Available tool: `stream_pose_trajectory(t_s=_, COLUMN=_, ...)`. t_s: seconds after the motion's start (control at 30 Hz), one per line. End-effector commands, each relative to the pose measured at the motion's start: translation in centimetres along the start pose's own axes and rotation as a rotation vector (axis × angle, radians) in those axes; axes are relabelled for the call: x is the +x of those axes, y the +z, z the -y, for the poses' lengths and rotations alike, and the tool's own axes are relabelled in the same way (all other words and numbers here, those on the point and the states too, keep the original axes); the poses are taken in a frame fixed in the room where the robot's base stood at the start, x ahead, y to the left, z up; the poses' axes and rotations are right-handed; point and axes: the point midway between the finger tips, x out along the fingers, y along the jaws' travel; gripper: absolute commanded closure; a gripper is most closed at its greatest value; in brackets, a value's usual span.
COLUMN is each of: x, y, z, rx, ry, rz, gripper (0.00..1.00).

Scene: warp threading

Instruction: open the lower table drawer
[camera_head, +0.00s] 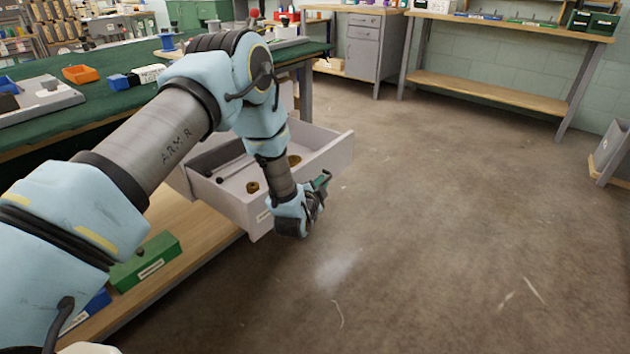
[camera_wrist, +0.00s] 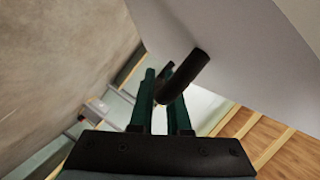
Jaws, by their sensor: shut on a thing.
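A light grey drawer (camera_head: 231,205) under the green-topped table stands pulled out, its open top showing a rod and brass-coloured round parts inside. A label sits on its front. My gripper (camera_head: 322,183) is in front of the drawer's front panel, and my arm hides part of the drawer. In the wrist view, the green fingers of my gripper (camera_wrist: 162,88) are shut on a dark bar handle (camera_wrist: 184,76), which sticks out from the pale drawer front (camera_wrist: 240,50). The exact contact is partly hidden by the fingers.
The green tabletop (camera_head: 105,105) carries an orange bin (camera_head: 81,74) and other items. A wooden lower shelf (camera_head: 190,238) holds a green box (camera_head: 146,262) and a blue one. Open concrete floor (camera_head: 440,220) lies right of the drawer. A grey cabinet (camera_head: 362,48) and workbench (camera_head: 500,90) stand behind.

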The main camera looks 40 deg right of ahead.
Motion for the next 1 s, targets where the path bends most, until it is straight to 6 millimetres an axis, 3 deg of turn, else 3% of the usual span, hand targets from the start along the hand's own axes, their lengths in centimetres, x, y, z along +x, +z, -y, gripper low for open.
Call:
stream_pose_trajectory(t_s=0.33, x=-0.1, y=-0.1, z=-0.2, rx=-0.001, ry=0.002, rz=0.0, gripper=1.0)
stream_pose_trajectory(t_s=0.37, x=-0.1, y=-0.1, z=-0.2, rx=-0.001, ry=0.002, rz=0.0, gripper=0.84)
stream_pose_trajectory(t_s=0.63, x=0.0, y=-0.1, z=-0.1, rx=-0.001, ry=0.001, rz=0.0, gripper=0.55)
stream_pose_trajectory(t_s=1.0, x=-1.0, y=-0.1, z=0.0, rx=0.0, ry=0.001, rz=0.0, gripper=0.55)
